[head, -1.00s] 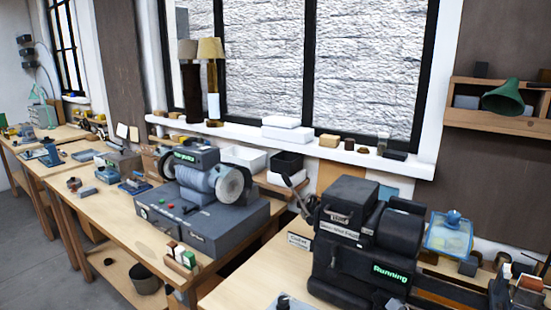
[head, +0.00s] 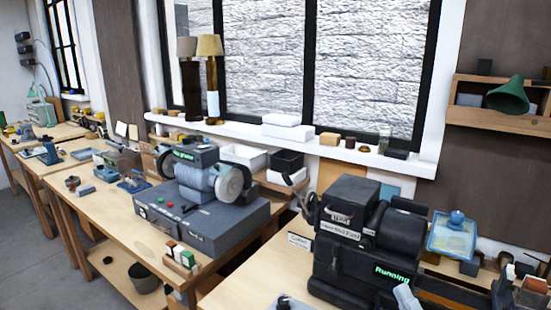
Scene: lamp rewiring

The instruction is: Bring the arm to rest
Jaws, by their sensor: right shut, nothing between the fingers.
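My right gripper (head: 404,292) shows as a pale grey shape at the bottom edge, in front of the dark machine marked "Running" (head: 345,262). It is shut and holds nothing. Most of it and its arm lie below the frame. I see no clear sign of my left gripper.
A grey grinder (head: 205,222) stands on the wooden bench at the left. A blue-framed clear shield (head: 452,236) stands at the right. A small grey item (head: 287,303), cut off by the bottom edge, is unclear. Bare bench top (head: 250,285) shows left of the dark machine.

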